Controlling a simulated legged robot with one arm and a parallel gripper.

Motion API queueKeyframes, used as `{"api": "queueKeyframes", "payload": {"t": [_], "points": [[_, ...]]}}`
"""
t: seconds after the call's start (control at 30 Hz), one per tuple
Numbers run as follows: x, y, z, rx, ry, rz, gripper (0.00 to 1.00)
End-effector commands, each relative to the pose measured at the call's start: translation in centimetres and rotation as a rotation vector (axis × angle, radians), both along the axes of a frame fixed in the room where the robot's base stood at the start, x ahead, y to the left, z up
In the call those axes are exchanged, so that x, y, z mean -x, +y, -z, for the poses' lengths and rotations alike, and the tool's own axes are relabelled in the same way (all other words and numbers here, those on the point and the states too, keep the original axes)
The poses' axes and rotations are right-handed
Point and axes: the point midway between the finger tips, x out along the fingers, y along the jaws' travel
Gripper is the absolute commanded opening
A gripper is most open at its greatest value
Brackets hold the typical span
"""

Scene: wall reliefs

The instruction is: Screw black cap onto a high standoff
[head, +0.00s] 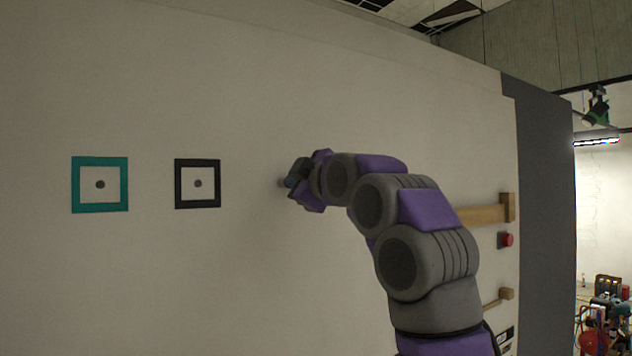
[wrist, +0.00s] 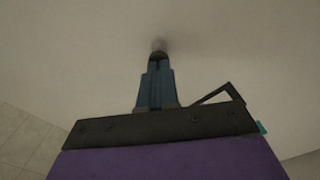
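My gripper (head: 295,181) is up against the pale wall, right of the black square frame in the head view. In the wrist view, the gripper's blue-grey fingers (wrist: 156,72) are close together. A small dark piece, which looks like the black cap (wrist: 160,55), sits at their tips. Just beyond it is a small blurred greyish spot on the wall, perhaps the standoff (wrist: 159,44). I cannot tell whether cap and standoff touch. In the head view the gripper hides the cap.
A teal square frame (head: 100,184) and a black square frame (head: 198,184), each around a dark dot, are on the wall at left. A wooden beam (head: 483,214), a red button (head: 506,240) and a small wooden peg (head: 499,298) are right of my arm. The upper wall is clear.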

Motion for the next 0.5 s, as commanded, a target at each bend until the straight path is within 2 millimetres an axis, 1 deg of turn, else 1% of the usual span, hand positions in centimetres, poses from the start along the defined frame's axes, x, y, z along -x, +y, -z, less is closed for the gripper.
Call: {"api": "queueKeyframes", "payload": {"t": [0.03, 0.27, 0.37, 0.5], "points": [[-0.71, 0.47, 0.97, 0.005, 0.021, -0.006, 0.00], [-0.73, 0.48, 1.02, 0.003, 0.025, -0.006, 0.00], [-0.66, 0.57, 1.14, -0.036, 0.050, -0.006, 0.00], [-0.68, 0.49, 1.39, -0.131, 0.120, -0.003, 0.00]]}}
